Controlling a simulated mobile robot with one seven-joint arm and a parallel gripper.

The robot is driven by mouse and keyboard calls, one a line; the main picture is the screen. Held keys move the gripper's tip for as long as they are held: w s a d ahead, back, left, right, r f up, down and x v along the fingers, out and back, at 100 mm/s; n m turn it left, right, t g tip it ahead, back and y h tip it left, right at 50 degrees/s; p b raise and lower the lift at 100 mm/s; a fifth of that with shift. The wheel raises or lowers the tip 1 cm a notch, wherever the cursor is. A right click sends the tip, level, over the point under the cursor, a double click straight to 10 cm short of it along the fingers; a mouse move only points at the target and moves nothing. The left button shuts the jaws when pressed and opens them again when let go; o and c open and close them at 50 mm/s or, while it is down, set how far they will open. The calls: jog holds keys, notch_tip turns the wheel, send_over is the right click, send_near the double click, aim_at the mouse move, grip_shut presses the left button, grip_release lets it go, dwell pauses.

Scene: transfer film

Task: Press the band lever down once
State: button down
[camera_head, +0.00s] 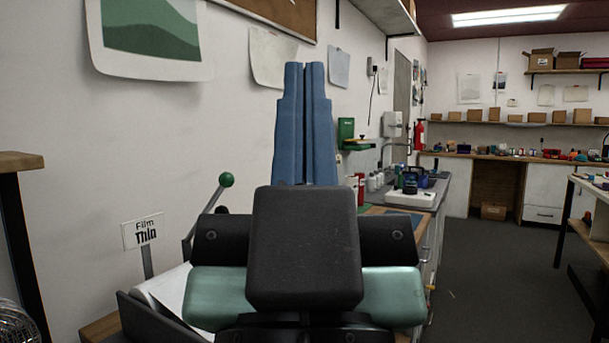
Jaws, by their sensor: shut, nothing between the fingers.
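A lever with a round green knob (226,180) stands left of centre. Its grey shaft (204,213) slants up to the right from a dark machine (145,318) at the lower left, so the knob is up. Part of the machine is hidden behind dark and teal parts that look like my arm. My gripper (305,68) has two long blue stepped fingers pointing up in the picture. They lie side by side, shut and empty, right of the knob and higher in the picture, apart from it.
A small sign (143,232) reading "Film Thin" stands left of the lever, above a white sheet (170,292). A wooden-topped stand (22,161) is at the left edge. A counter with a sink lies behind, to the right. The floor (485,265) at right is open.

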notch_tip(320, 180, up, 17)
jog(key=p, duration=1.7)
jog(key=shift+r, duration=0.2)
